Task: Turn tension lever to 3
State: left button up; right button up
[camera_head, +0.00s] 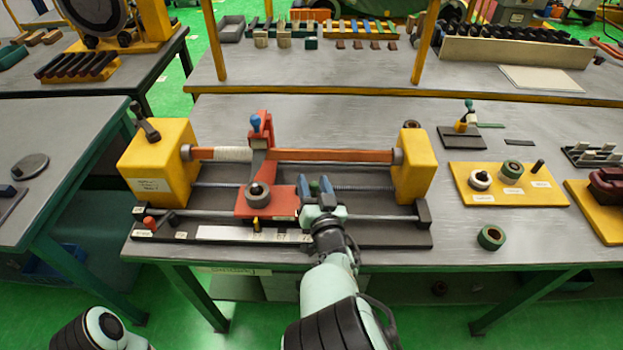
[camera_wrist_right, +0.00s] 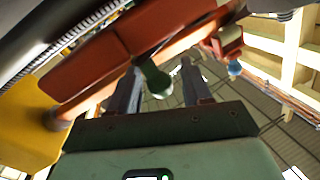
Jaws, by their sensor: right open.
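The winding machine has a red carriage (camera_head: 275,205) at its middle. My right gripper (camera_head: 315,186) is open at the carriage's right edge. In the right wrist view, a lever with a dark green knob (camera_wrist_right: 155,80) stands between my open fingers (camera_wrist_right: 160,90), with gaps visible on both sides. A blue-knobbed lever (camera_head: 255,122) rises from the red upright behind; its knob also shows in the right wrist view (camera_wrist_right: 235,68). I cannot tell from markings which lever is the tension lever, and no number 3 is readable. My left gripper is out of view.
Yellow end blocks (camera_head: 165,165) (camera_head: 413,165) carry an orange bar (camera_head: 320,155) with pale winding at left. A dark round knob (camera_head: 258,190) sits on the carriage. A yellow board with spools (camera_head: 510,185) and a loose green ring (camera_head: 491,237) lie right of the machine.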

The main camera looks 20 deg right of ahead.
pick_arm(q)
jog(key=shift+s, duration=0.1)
pick_arm(e)
jog(key=shift+s, duration=0.1)
grip_shut()
jog(key=shift+d+f+y+b, duration=0.15)
jog(key=shift+f+y+b, duration=0.25)
jog(key=shift+f, duration=0.4)
jog(key=shift+s+f+g, duration=0.1)
jog(key=shift+f+g, duration=0.05)
jog(key=shift+g, duration=0.15)
jog(key=shift+w+d+r+n+y+b, duration=0.1)
jog(key=shift+w+r+n+y+b, duration=0.2)
jog(key=shift+n+y+b, duration=0.6)
jog(key=y+b, duration=0.1)
jog(key=b, duration=0.1)
jog(key=n+y+b, duration=0.1)
jog(key=shift+w+d+r+y+b, duration=0.2)
jog(key=shift+w+y+b, duration=0.1)
jog(key=shift+b, duration=0.1)
jog(key=shift+w+r+n+y+b, duration=0.15)
jog(key=shift+r+n+y+b, duration=0.15)
jog(key=shift+n+y+b, duration=0.6)
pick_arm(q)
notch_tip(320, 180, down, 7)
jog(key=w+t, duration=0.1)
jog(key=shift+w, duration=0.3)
pick_arm(e)
jog(key=shift+r, duration=0.1)
